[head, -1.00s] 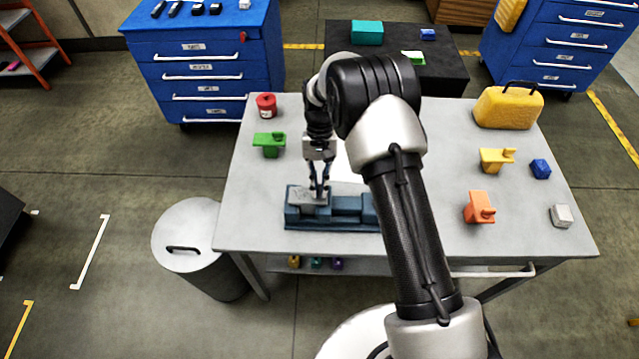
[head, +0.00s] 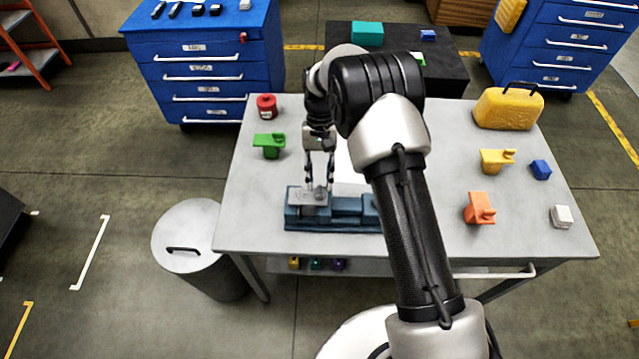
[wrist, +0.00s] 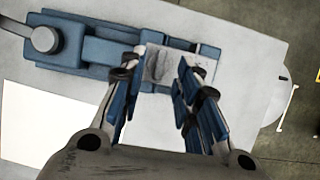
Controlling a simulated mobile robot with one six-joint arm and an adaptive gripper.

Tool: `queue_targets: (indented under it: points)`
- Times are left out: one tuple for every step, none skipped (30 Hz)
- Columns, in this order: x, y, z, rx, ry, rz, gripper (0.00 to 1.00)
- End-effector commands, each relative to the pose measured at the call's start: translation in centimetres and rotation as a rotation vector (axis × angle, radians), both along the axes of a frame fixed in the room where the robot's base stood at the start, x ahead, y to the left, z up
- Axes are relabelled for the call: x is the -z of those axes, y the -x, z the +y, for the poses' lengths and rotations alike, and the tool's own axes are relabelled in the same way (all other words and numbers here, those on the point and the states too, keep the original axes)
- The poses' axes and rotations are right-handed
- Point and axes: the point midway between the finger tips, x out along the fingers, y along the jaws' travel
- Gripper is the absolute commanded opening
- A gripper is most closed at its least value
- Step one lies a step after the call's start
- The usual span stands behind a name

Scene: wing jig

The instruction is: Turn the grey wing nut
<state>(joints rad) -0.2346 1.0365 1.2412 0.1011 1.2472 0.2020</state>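A blue vise (head: 345,226) lies near the front edge of the grey table, and it also shows in the wrist view (wrist: 88,52). A light grey metal plate (wrist: 207,62) sits at one end of it. The grey wing nut (wrist: 158,64) seems to be the small, darker grey shape on that plate; its wings are hard to make out. My gripper (head: 320,187) points down over the plate. In the wrist view my gripper (wrist: 157,72) has its two fingers apart, one each side of the grey shape, with no clear contact.
A green bracket (head: 268,145) and a red can (head: 267,106) stand at the left. Orange (head: 479,208) and yellow (head: 496,160) brackets, a blue piece (head: 541,169), a white block (head: 561,216) and a yellow case (head: 508,107) stand at the right. A white sheet (head: 346,165) lies behind the vise.

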Motion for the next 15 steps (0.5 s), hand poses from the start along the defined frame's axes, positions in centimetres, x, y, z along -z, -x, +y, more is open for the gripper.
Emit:
queue_targets:
  points:
    - [-1.1, -0.6, 0.0, 0.0, -0.001, -0.006, 0.3]
    - [-1.7, -0.9, 0.0, 0.0, -0.001, -0.006, 0.3]
    - [-2.6, -1.2, 0.0, 0.0, -0.001, -0.006, 0.3]
    - [-3.2, -1.5, 0.0, 0.0, -0.001, -0.006, 0.3]
    - [-3.8, -1.7, 0.0, 0.0, -0.001, -0.006, 0.3]
    - [-4.5, -2.0, 0.0, 0.0, -0.001, -0.005, 0.3]
    - [-5.0, -2.2, 0.0, 0.0, -0.001, -0.006, 0.3]
    - [-5.5, -2.4, -0.1, 0.0, -0.001, -0.004, 0.3]
    - [-6.2, -2.7, -0.1, 0.0, -0.001, -0.004, 0.3]
    - [-6.6, -2.8, -0.1, 0.0, -0.001, -0.004, 0.3]
    - [-7.0, -3.0, -0.1, 0.0, -0.001, -0.004, 0.3]
    - [-7.4, -3.2, -0.1, 0.0, -0.001, -0.003, 0.3]
    - [-7.7, -3.3, -0.1, 0.001, 0.0, -0.003, 0.3]
    - [-7.9, -3.3, -0.1, 0.001, -0.001, -0.002, 0.3]
    - [-8.1, -3.4, -0.1, 0.001, 0.0, -0.001, 0.3]
